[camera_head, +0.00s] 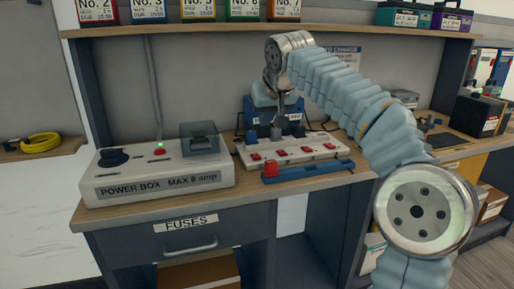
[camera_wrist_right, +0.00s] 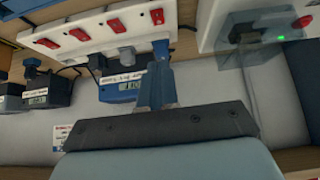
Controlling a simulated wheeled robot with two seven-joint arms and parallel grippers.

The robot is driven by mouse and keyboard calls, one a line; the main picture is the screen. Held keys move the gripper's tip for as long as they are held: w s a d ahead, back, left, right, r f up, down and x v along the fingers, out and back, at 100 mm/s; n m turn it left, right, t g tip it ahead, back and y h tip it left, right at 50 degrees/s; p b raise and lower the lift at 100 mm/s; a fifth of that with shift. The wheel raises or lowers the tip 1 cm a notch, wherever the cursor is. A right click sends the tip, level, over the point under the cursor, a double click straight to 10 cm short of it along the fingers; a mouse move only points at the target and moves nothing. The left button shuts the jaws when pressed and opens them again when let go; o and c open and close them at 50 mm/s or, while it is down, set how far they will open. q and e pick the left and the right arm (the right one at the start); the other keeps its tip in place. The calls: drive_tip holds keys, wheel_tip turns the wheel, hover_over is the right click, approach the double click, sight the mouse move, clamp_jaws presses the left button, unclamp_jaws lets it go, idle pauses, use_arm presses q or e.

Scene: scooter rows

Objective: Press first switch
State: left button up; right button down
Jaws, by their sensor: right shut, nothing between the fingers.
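A white power strip (camera_head: 315,142) with several red switches lies on the bench. The leftmost red switch (camera_head: 255,156) is near the strip's left end. In the right wrist view the strip (camera_wrist_right: 92,27) appears upside down, and that end switch (camera_wrist_right: 157,17) is at the right. My right gripper (camera_head: 277,132) is shut and empty, pointing down over the back edge of the strip. In the wrist view its fingertips (camera_wrist_right: 161,64) are close to a blue plug (camera_wrist_right: 161,47) at the strip; contact cannot be told. My left gripper is not in view.
A white power box (camera_head: 160,172) with a black knob, a red button and a raised clear cover stands left of the strip. A blue bar with a red end (camera_head: 310,172) lies in front. Blue chargers (camera_wrist_right: 120,87) stand behind. A shelf (camera_head: 200,30) hangs above.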

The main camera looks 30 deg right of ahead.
hover_over(256, 156)
drive_tip(key=s, duration=0.2)
wheel_tip(256, 156, down, 8)
drive_tip(key=shift+a+f, duration=0.1)
drive_tip(key=shift+a, duration=0.05)
drive_tip(key=shift+s+f, duration=0.2)
drive_tip(key=shift+f, duration=0.95)
drive_tip(key=shift+a+f, duration=0.1)
drive_tip(key=shift+f, duration=0.55)
